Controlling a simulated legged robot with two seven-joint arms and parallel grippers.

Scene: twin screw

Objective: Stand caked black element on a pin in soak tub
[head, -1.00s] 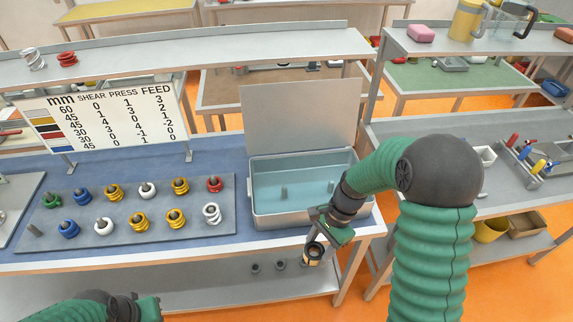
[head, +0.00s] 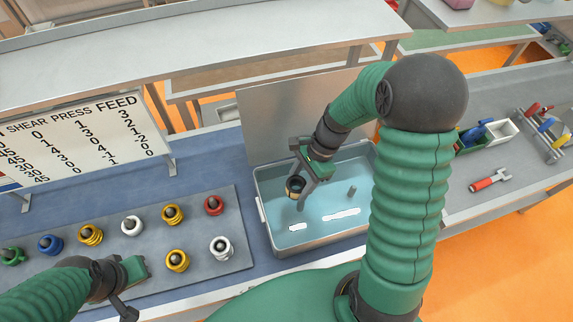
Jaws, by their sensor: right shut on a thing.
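The soak tub (head: 262,217) is a grey metal box of pale blue water with its lid raised behind it. One upright pin (head: 351,191) shows in the water at the right. The caked black element (head: 295,187) is a dark ring with a tan band. My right gripper (head: 303,182) is shut on it over the left part of the tub. A second pin (head: 300,206) shows just below the element, partly hidden; I cannot tell whether they touch. My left gripper (head: 125,305) is low at the left, over the bench's front; its jaw opening is unclear.
A grey board (head: 200,255) with several coloured ring elements on pegs lies left of the tub. A chart sign (head: 80,135) stands behind it. A red-handled tool (head: 489,181) and small bins lie on the right bench. My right arm covers the tub's right end.

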